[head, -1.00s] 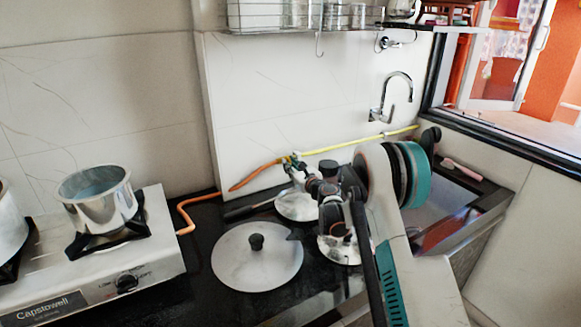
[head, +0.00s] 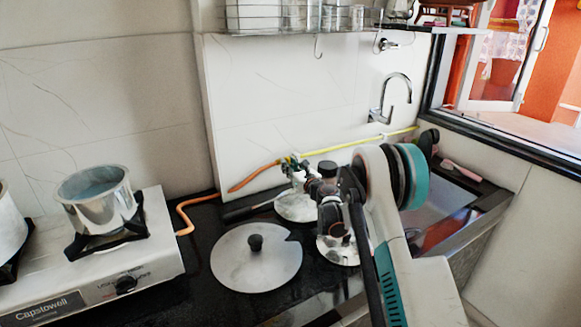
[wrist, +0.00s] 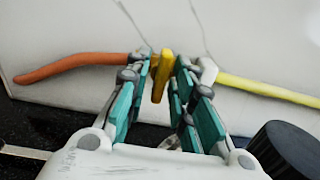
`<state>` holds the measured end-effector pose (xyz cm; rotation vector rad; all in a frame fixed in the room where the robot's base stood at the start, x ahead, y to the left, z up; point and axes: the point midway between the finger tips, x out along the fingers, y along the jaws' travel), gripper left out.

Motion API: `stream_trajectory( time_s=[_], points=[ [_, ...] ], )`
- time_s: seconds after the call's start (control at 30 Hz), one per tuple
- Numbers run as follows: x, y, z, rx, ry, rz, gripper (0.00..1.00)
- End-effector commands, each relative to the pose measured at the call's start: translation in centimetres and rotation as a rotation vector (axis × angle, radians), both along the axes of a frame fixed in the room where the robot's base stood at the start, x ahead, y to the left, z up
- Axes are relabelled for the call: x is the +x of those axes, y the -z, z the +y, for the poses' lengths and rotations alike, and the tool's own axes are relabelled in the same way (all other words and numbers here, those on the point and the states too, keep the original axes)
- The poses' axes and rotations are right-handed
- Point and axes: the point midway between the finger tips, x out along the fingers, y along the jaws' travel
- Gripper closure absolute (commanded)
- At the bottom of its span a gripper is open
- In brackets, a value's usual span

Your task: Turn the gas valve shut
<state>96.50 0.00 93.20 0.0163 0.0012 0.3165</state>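The gas valve's yellow lever (wrist: 162,76) stands upright between my fingertips in the wrist view. An orange hose (wrist: 72,67) runs to the valve from the left, and a yellow hose (wrist: 270,90) leaves to the right. My gripper (wrist: 164,78) is open around the lever, with a finger on each side. The left fingertip is very near the lever; I cannot tell whether it touches. A gap shows on the right. The valve body is mostly hidden behind the fingers. In the head view my gripper (head: 291,166) is at the hose junction by the wall.
A flat steel lid (head: 250,272) with a black knob lies on the black counter, left of my arm. A stove (head: 160,262) with a steel pot (head: 97,200) stands at left. A tap (head: 392,95) is on the wall above the sink. A dark round knob (wrist: 288,150) is near my gripper's right.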

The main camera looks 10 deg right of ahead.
Motion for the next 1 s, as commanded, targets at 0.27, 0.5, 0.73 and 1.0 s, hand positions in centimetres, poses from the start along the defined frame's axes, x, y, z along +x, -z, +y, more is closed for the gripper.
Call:
stream_trajectory(
  time_s=[0.27, 0.5, 0.73, 1.0],
  points=[
    [-0.2, -0.2, -0.1, 0.0, 0.001, -0.002, 0.7],
    [-1.7, -0.2, -0.7, 0.0, 0.003, -0.003, 0.7],
    [-6.0, -0.2, -2.0, -0.001, 0.003, -0.002, 0.7],
    [-10.4, -0.2, -3.3, -0.002, 0.003, -0.003, 0.7]
  ],
)
